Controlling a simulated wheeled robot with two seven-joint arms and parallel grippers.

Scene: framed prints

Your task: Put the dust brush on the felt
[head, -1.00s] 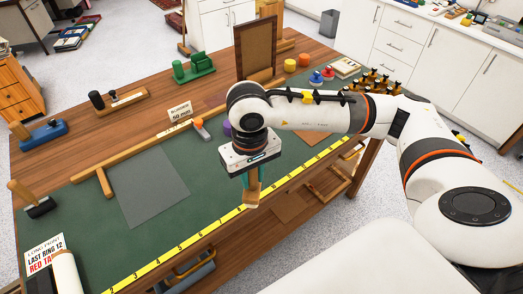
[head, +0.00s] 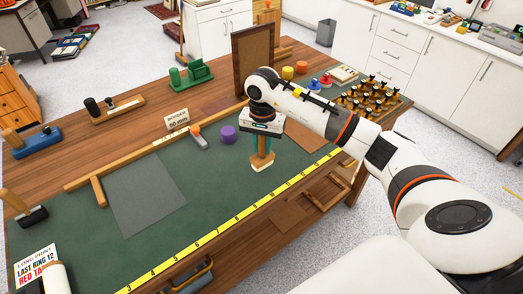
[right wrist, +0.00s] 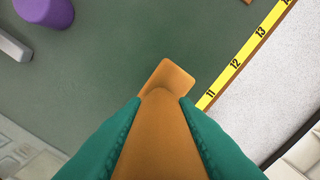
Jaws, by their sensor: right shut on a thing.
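The dust brush (head: 261,165) has an orange-brown wooden body and a pale lower end. My right gripper (head: 263,149), with teal fingers, is shut on it and holds it upright over the green mat (head: 221,190), between the purple cylinder and the yellow ruler strip. I cannot tell if its lower end touches the mat. In the right wrist view the wooden brush (right wrist: 160,105) lies between both fingers. A flat grey sheet (head: 148,195), which looks like the felt, lies left of the gripper, bare. My left gripper is not in view.
A wooden strip (head: 130,165) runs behind the sheet. An upright wooden frame (head: 253,62) stands behind my right arm. A yellow ruler (head: 205,236) lines the front edge.

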